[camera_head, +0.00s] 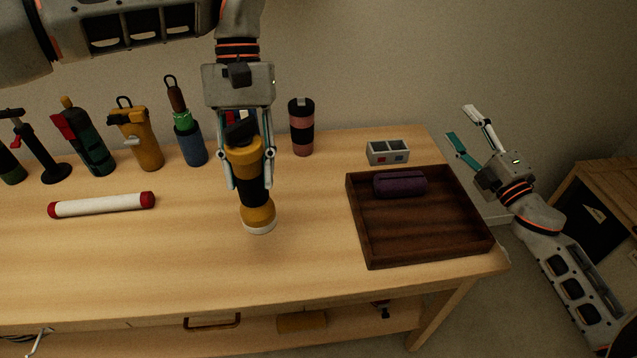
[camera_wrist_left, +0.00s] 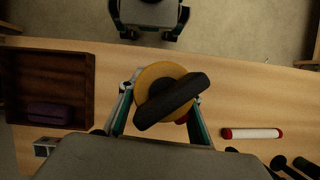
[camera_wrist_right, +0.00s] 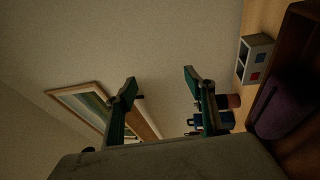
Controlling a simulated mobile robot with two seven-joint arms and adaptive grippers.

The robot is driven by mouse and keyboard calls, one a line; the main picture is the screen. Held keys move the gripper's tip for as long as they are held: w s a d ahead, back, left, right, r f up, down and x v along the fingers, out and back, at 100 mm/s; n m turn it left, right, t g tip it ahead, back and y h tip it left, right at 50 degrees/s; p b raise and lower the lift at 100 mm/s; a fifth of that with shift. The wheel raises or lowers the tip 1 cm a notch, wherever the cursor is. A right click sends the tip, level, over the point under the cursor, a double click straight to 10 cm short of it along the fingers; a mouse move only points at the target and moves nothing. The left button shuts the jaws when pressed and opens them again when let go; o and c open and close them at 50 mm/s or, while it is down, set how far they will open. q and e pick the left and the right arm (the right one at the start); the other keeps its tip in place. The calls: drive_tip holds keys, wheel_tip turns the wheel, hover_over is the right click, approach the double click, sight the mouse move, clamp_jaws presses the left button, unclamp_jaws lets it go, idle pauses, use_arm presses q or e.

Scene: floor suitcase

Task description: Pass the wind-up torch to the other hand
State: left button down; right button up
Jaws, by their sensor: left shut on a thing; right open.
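The wind-up torch (camera_head: 257,212) is yellow with a black band, a black top part and a pale lower end. It is upright in the head view, over the table's middle; I cannot tell whether its lower end touches the tabletop. My left gripper (camera_head: 249,180) points down and is shut on it, one finger on each side. In the left wrist view the torch (camera_wrist_left: 157,77) shows from above, with its black top part across a yellow disc. My right gripper (camera_head: 459,125) is open and empty, beyond the table's right edge, well apart from the torch; its fingers also show in the right wrist view (camera_wrist_right: 158,90).
A dark wooden tray (camera_head: 430,248) holding a purple case (camera_head: 400,184) lies at the table's right. A grey two-compartment box (camera_head: 388,153) and a pink-and-black tumbler (camera_head: 302,138) stand behind. A white tube with red ends (camera_head: 103,205) lies left. Several upright items line the back left.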

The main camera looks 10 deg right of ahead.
drive_tip(key=a+r+n+g+y, duration=0.2)
drive_tip(key=a+r+n+y, duration=0.2)
drive_tip(key=a+n+y, duration=0.65)
drive_tip(key=n+g+y, duration=0.4)
drive_tip(key=n+g, duration=1.2)
drive_tip(key=n, duration=0.7)
approach(249, 187)
wheel_tip(249, 187, down, 2)
drive_tip(key=w+d, duration=0.1)
drive_tip(key=w, duration=0.1)
drive_tip(key=shift+m+h, duration=0.25)
drive_tip(key=a, duration=0.3)
drive_tip(key=w+a, duration=0.1)
drive_tip(key=a, duration=0.7)
drive_tip(key=shift+w+a+f, duration=0.1)
drive_tip(key=shift+w+a, duration=0.05)
drive_tip(key=shift+w, duration=0.05)
drive_tip(key=c, duration=1.4)
use_arm(q)
drive_tip(key=c, duration=1.4)
unclamp_jaws()
use_arm(e)
drive_tip(key=shift+c, duration=0.2)
